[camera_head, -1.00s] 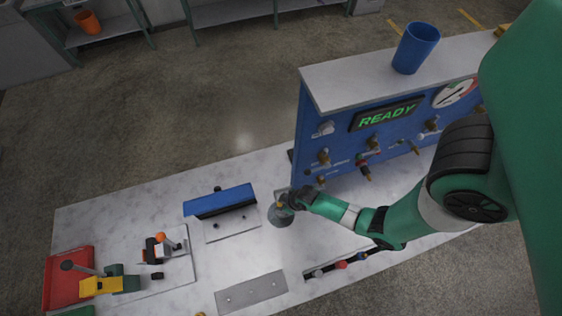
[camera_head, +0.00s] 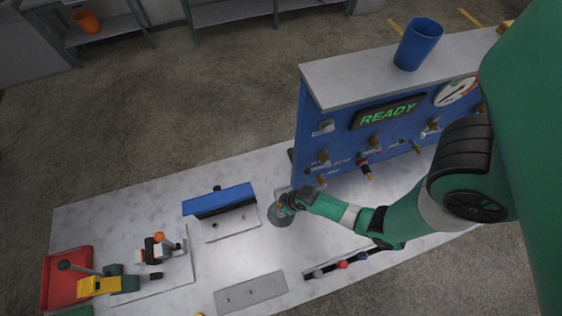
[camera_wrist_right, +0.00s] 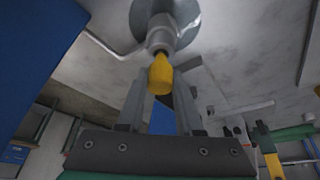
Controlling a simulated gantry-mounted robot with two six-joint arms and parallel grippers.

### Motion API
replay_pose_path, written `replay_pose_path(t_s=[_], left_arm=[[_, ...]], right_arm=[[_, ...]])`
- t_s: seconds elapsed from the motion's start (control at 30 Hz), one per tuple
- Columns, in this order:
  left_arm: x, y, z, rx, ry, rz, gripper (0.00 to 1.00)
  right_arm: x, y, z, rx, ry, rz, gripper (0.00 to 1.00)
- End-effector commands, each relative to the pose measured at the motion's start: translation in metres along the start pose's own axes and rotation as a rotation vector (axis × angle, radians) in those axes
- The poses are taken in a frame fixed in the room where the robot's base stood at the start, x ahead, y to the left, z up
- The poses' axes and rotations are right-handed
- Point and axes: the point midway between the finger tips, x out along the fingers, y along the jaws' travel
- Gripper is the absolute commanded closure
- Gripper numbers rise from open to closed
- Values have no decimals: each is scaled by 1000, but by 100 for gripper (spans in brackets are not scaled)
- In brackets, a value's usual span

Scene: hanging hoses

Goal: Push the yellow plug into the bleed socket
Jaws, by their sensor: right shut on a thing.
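The yellow plug (camera_wrist_right: 160,76) is between the fingers of my right gripper (camera_wrist_right: 160,92), which is shut on it. In the wrist view its far end meets a silver fitting (camera_wrist_right: 161,35) on a round grey base (camera_wrist_right: 183,14), apparently the bleed socket. I cannot tell how deep the plug sits. In the head view my right gripper (camera_head: 287,202) is at the round grey base (camera_head: 279,217) on the bench, left of the blue panel, and mostly hides the plug. My left gripper is not in view.
The blue panel (camera_head: 330,108) with a READY display and several brass fittings stands close beside my right arm. A blue block (camera_head: 219,199) is left of the gripper. A metal plate (camera_head: 250,292) lies in front. A red tray (camera_head: 67,272) is far left.

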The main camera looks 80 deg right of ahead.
Motion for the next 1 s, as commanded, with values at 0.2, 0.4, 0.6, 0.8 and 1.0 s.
replay_pose_path(t_s=[0.2,0.4,0.6,0.8,1.0], left_arm=[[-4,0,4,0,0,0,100],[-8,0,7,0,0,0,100],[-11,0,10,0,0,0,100],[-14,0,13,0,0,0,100],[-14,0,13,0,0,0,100]], right_arm=[[6,0,2,0,0,0,100],[11,0,4,0,0,0,100],[16,0,6,0,0,0,100],[20,0,8,0,0,0,100],[20,0,8,0,0,1,37]])
